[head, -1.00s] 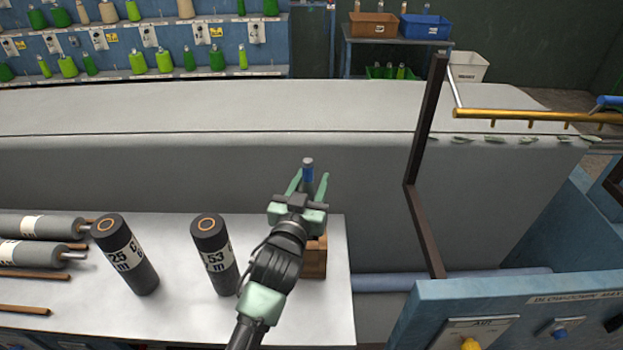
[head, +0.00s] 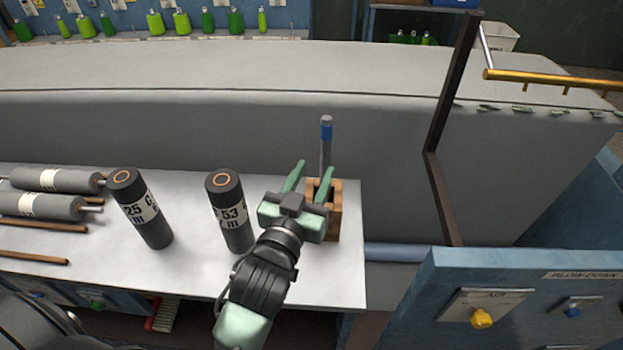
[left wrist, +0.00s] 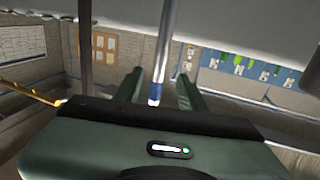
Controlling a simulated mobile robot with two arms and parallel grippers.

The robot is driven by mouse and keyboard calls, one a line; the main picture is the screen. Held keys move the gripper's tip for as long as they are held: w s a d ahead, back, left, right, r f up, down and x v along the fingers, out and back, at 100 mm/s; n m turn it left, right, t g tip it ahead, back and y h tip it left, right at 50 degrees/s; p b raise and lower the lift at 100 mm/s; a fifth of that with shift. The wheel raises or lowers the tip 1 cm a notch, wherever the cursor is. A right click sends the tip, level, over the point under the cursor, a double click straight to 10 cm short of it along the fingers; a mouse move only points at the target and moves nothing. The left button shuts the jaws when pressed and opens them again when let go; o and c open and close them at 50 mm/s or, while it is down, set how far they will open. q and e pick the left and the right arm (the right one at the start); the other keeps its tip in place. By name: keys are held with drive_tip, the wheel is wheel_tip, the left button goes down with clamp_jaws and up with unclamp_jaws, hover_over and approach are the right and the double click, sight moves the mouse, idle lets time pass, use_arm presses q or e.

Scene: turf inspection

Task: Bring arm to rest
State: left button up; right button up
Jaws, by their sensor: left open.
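My left gripper (head: 308,178) is open over the right end of the white table, its two green fingers pointing away from me. A grey rod with a blue band (head: 326,150) stands upright in a wooden block (head: 334,212) just beyond and beside the fingers. In the left wrist view the rod (left wrist: 163,50) shows between the two open fingers (left wrist: 158,95); I cannot tell whether it touches them. The gripper hides part of the block. My right gripper is not in view.
Two dark labelled cylinders (head: 142,207) and (head: 231,212) stand left of my gripper. Grey rollers (head: 45,206) lie at the table's left. A long grey covered surface (head: 220,125) lies behind. A dark bent post (head: 442,180) and a blue control panel (head: 510,300) stand at the right.

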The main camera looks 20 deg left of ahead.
use_arm(q)
drive_tip(key=shift+s, duration=0.45)
